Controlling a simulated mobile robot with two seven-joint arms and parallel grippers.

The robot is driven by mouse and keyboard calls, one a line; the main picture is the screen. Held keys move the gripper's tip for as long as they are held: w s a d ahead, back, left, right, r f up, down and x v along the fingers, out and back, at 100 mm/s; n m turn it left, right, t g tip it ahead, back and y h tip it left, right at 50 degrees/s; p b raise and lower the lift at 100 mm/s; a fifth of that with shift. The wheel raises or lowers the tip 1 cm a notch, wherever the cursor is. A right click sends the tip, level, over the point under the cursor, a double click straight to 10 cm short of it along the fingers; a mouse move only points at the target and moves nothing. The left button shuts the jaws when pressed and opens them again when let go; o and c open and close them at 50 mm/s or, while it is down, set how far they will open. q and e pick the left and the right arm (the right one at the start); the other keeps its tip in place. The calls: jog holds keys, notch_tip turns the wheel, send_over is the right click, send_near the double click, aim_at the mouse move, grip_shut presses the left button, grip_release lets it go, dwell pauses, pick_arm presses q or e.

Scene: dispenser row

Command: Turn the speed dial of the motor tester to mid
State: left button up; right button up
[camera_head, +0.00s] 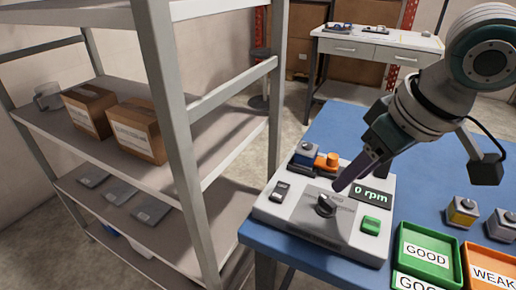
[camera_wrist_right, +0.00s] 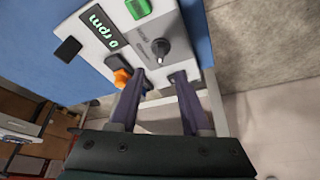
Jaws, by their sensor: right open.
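The motor tester (camera_head: 290,215) is a light grey box on the near left corner of a blue table. Its dark speed dial (camera_head: 325,205) stands on the top panel and also shows in the right wrist view (camera_wrist_right: 161,47). The dial's setting cannot be read clearly. The display (camera_head: 370,193) reads 0 rpm. My right gripper (camera_head: 340,186) is just above the panel beside the dial. In the right wrist view its two fingers (camera_wrist_right: 159,77) are apart with nothing between them, and the dial lies just beyond their tips. My left gripper is out of view.
The tester also has a green button (camera_head: 371,226), a black switch (camera_head: 281,191) and a blue-and-orange motor (camera_head: 309,155) at its back. Green GOOD trays (camera_head: 428,268) and an orange WEAK tray (camera_head: 485,255) sit right. A metal shelf (camera_head: 180,125) stands close on the left.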

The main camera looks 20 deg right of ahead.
aim_at(327, 200)
jog(key=b+x, duration=0.1)
jog(key=x, duration=0.6)
jog(key=shift+w+a+f, duration=0.1)
jog(key=shift+w+f, duration=0.1)
jog(key=shift+f, duration=0.15)
jog(key=shift+c, duration=0.4)
grip_shut()
